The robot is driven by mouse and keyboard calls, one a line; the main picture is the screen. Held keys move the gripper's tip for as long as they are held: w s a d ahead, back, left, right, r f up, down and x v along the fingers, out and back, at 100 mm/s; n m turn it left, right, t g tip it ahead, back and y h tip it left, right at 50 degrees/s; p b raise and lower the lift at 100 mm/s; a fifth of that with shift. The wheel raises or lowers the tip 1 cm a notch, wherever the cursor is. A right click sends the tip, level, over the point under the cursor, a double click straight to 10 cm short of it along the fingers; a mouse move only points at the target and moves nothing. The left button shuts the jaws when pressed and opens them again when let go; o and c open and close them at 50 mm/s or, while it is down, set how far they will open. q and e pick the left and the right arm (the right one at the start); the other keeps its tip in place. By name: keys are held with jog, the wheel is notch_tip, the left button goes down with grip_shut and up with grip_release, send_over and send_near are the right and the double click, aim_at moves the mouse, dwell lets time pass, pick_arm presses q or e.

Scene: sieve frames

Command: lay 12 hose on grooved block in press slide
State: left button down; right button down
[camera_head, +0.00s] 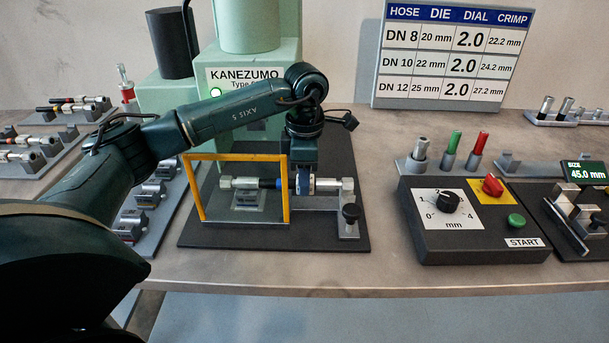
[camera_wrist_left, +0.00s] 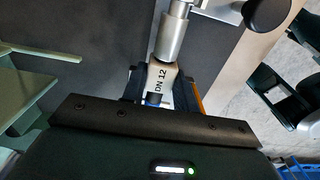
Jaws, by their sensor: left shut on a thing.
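My left gripper (camera_head: 304,186) points down in front of the press and is shut on the DN 12 hose. The hose (camera_head: 267,183) lies level from left to right, with silver metal fittings at both ends, the left one (camera_head: 240,183) seen through the yellow frame. The left wrist view shows the label "DN 12" on the hose (camera_wrist_left: 160,76) between my fingers. The small grey grooved block (camera_head: 249,200) stands under the hose's left part, inside the yellow frame. I cannot tell whether hose and block touch. My right gripper is not in view.
The yellow frame (camera_head: 287,204) stands left of my gripper. A grey bracket with a black knob (camera_head: 350,213) stands at the right on the black base plate (camera_head: 230,237). The dial box (camera_head: 470,244) is further right. Hose racks (camera_head: 60,112) and dies (camera_head: 149,194) are left.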

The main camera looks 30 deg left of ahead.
pick_arm(q)
jog(key=shift+f, duration=0.35)
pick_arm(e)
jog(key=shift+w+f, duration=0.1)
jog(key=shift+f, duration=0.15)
pick_arm(q)
jog(key=c, duration=1.4)
grip_release()
jog(key=o, duration=0.4)
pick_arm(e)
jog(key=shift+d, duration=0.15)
pick_arm(q)
notch_tip(320, 180, up, 13)
jog(key=shift+r, duration=0.15)
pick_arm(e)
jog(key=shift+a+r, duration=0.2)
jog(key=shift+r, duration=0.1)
pick_arm(q)
jog(key=shift+d, duration=0.1)
